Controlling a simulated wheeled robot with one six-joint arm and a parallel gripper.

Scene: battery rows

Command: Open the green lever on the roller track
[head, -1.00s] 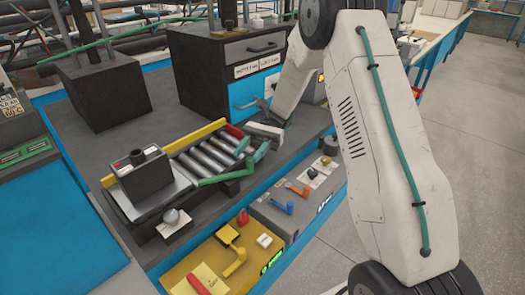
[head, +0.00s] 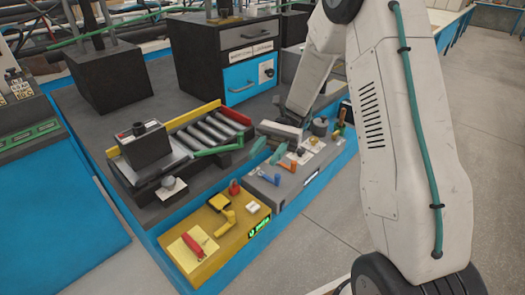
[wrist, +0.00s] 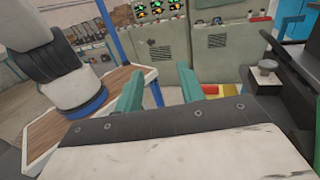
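The green lever (head: 218,150) juts out to the right from the front side of the roller track (head: 178,158). The track has grey rollers, a yellow back rail and a red end. My gripper (head: 268,150) is to the right of the lever's free end, apart from it, over the grey control box. Its two green fingers are spread with nothing between them. The wrist view also shows the spread fingers of my gripper (wrist: 160,92); I cannot make out the lever there.
A black boxy device (head: 144,147) sits on the left of the track. A yellow panel (head: 215,235) and a grey control box (head: 290,178) with small levers and knobs line the front. A black and blue drawer cabinet (head: 228,60) stands behind.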

